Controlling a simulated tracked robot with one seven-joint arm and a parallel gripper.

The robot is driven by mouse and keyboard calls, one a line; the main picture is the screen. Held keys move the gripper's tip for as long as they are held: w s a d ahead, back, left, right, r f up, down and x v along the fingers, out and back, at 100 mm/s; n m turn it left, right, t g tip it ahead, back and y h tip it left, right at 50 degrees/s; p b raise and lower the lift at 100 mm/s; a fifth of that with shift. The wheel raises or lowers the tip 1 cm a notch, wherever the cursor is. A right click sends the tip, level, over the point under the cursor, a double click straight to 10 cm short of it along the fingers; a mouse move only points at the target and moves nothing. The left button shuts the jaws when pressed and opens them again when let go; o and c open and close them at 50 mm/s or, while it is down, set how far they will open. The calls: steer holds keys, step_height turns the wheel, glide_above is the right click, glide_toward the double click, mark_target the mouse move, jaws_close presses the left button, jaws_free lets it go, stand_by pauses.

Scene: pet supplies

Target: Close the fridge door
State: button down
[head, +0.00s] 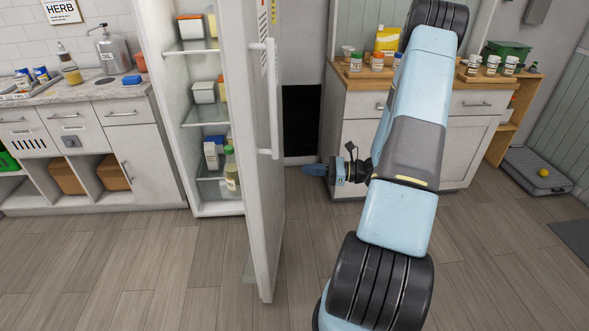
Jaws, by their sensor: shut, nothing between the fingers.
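The white fridge (170,110) stands left of centre with its shelves and goods showing. Its door (250,200) is wide open and points toward me, seen nearly edge-on. A long white vertical handle (275,105) runs along the door's right-hand face. My gripper (308,170) is on the right, handle side of the door. It points left and is shut and empty. It appears to the right of the handle's lower end; I cannot tell how far it is from the door.
A left counter (125,90) holds bottles and cans. A right wooden-topped cabinet (465,102) holds several jars. A grey pet bed (530,165) with a yellow ball (543,172) lies far right. The wooden floor (140,265) is clear in front of the fridge.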

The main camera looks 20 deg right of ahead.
mark_target(262, 167)
steer(key=x, duration=1.2)
steer(key=shift+w+a, duration=0.15)
steer(key=shift+a, duration=0.25)
steer(key=shift+a, duration=0.15)
steer(key=shift+w, duration=0.1)
